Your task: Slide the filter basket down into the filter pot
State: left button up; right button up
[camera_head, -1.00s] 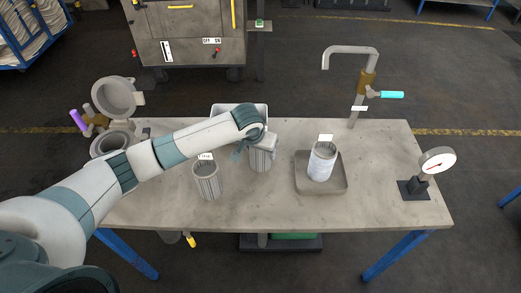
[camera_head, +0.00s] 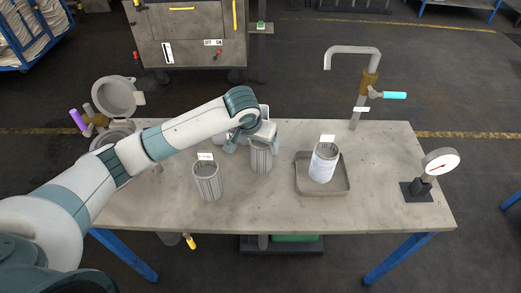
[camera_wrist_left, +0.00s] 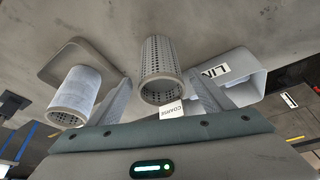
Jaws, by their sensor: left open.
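A grey perforated filter basket (camera_head: 261,158) stands upright on the table. My left gripper (camera_head: 251,140) is open at its upper part. In the left wrist view this basket (camera_wrist_left: 161,70), with a tag reading COARSE, shows between the spread fingers (camera_wrist_left: 160,102). I cannot tell whether they touch it. Another tagged grey basket (camera_head: 206,183) stands nearer the front left. A white-coated basket (camera_head: 322,165) stands in a tray; it also shows in the left wrist view (camera_wrist_left: 76,95). The filter pot (camera_head: 110,138) is at the table's left end, its lid (camera_head: 114,97) raised; my arm partly hides it.
The shallow tray (camera_head: 338,188) is right of centre. A white bin (camera_wrist_left: 240,78), its lettering partly hidden, is behind the gripper. A bent pipe with a cyan-handled valve (camera_head: 388,95) and a gauge (camera_head: 439,162) stand at the right. The front table strip is clear.

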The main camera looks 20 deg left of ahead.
pick_arm(q)
jog(key=shift+b+v, duration=0.3)
jog(key=shift+v, duration=2.35)
jog(key=shift+o, duration=0.4)
jog(key=shift+o, duration=0.2)
jog(key=b+v, duration=0.2)
jog(key=v, duration=0.1)
jog(key=b+v, duration=0.1)
jog(key=v, duration=0.1)
jog(key=shift+w+r, duration=0.2)
jog(key=shift+w, duration=0.1)
